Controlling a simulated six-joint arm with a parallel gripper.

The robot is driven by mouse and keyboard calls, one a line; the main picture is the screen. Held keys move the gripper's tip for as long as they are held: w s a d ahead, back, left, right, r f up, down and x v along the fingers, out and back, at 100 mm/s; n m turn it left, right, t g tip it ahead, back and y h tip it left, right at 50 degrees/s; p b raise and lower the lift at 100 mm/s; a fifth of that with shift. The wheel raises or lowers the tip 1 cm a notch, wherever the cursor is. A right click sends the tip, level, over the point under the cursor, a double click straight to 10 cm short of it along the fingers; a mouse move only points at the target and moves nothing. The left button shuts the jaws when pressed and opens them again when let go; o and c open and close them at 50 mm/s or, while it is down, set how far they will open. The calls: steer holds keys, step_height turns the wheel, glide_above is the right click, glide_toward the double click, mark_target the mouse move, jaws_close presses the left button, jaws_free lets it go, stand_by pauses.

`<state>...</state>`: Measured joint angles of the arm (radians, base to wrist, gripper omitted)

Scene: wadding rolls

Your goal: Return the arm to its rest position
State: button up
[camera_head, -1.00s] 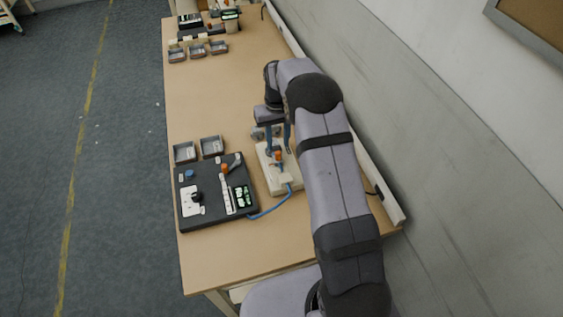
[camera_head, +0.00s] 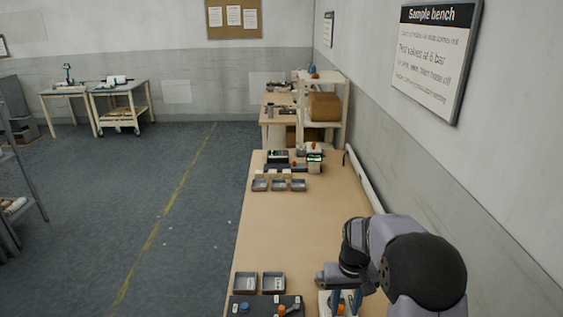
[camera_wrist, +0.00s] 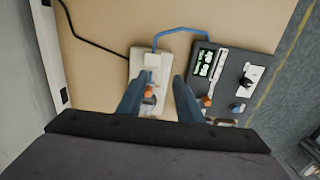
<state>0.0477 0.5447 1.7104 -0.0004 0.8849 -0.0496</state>
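My gripper (camera_head: 346,300) hangs over the near part of the wooden bench, above a cream fixture (camera_head: 324,308). In the wrist view its two blue fingers (camera_wrist: 158,82) stand apart with nothing gripped between them. The cream fixture (camera_wrist: 143,62) shows between and beyond the fingers, with an orange part (camera_wrist: 150,91) on it. I cannot tell whether the fingers touch the fixture. My arm is still extended over the bench; its lower links are out of the head view.
A dark control panel (camera_wrist: 222,75) lies beside the fixture, joined by a blue hose (camera_wrist: 180,30). Grey trays (camera_head: 245,282) stand behind the panel. More trays (camera_head: 279,185) and devices stand at the bench's far end. The bench middle (camera_head: 290,225) is clear. A wall runs along the right.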

steer(key=s+a+r, duration=0.2)
steer(key=s, duration=2)
step_height(320, 180, up, 6)
steer(key=p, duration=0.6)
steer(key=s+d+f+m+g+h+b, duration=0.1)
steer(key=s+d+f+m+g+b, duration=0.2)
steer(key=s+d+f+b, duration=0.9)
steer(key=s+d+f+m+g+h+b, duration=0.25)
steer(key=d+f+b, duration=0.35)
steer(key=f+b, duration=1.2)
steer(key=s+d+f+m+g+h+b, duration=0.1)
steer(key=s+d+f+m+g+b, duration=0.15)
steer(key=s+d+f+b, duration=1)
step_height(320, 180, down, 22)
steer(key=w+a+n+b, duration=0.15)
steer(key=n+b, duration=0.75)
steer(key=b, duration=1.2)
steer(key=w+f+n+t+b, duration=0.3)
steer(key=w+f+n+b, duration=0.25)
steer(key=f+b, duration=0.75)
steer(key=w+a+f+n+t+y+b, duration=0.2)
steer(key=w+a+f+n+t+b, duration=0.15)
steer(key=w+a+f+b, duration=1.5)
steer(key=w+a+r+m+t+y, duration=0.1)
steer(key=a+m+y, duration=0.1)
steer(key=a+m, duration=0.8)
steer(key=shift+w+a, duration=0.2)
steer(key=shift+a, duration=0.15)
